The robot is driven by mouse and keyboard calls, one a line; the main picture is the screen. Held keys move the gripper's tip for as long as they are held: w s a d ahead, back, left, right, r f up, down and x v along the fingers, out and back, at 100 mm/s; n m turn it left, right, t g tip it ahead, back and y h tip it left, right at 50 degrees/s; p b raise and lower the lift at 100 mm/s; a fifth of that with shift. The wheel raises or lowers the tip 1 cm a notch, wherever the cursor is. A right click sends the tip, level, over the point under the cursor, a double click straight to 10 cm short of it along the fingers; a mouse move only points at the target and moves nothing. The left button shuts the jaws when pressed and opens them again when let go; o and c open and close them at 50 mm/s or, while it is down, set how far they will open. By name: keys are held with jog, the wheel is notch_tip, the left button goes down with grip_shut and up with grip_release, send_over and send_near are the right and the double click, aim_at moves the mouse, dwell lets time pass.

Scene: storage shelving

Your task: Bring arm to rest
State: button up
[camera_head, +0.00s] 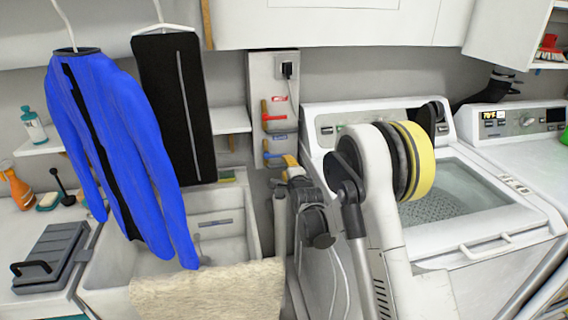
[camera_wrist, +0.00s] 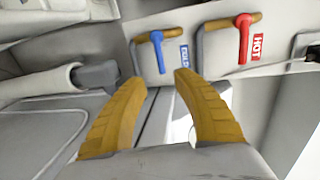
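My arm, white with black and yellow rings, rises in front of the washing machine in the head view. My gripper (camera_head: 288,168) is small there, near the wall panel with the valves, and partly hidden behind my own arm links. In the wrist view my gripper (camera_wrist: 163,82) shows two orange-yellow fingers spread apart with nothing between them. Past the fingertips are a blue-handled valve (camera_wrist: 157,50) labelled COLD and a red-handled valve (camera_wrist: 243,38) labelled HOT. The fingers look apart from both valves.
A white washing machine (camera_head: 515,225) stands at the right, with another white machine (camera_head: 520,140) beyond it. A sink (camera_head: 245,215) with a beige towel (camera_head: 210,292) is left of my arm. A blue jacket (camera_head: 120,150) and black garment (camera_head: 175,100) hang above it.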

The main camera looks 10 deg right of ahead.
jog(key=shift+s, duration=0.25)
jog(key=shift+r, duration=0.1)
jog(key=s+a+r+n+g, duration=0.1)
jog(key=s+r+n+g, duration=0.1)
jog(key=s+r+n, duration=0.5)
jog(key=s+r+n+g, duration=0.2)
jog(key=s+r, duration=0.3)
jog(key=s, duration=0.7)
jog(key=s+f+n+g, duration=0.2)
jog(key=s+n, duration=0.2)
jog(key=s, duration=1)
jog(key=s+f+n+g, duration=0.2)
jog(key=s+n, duration=0.3)
jog(key=s, duration=0.9)
jog(key=shift+s+g, duration=0.2)
jog(key=shift+g, duration=0.2)
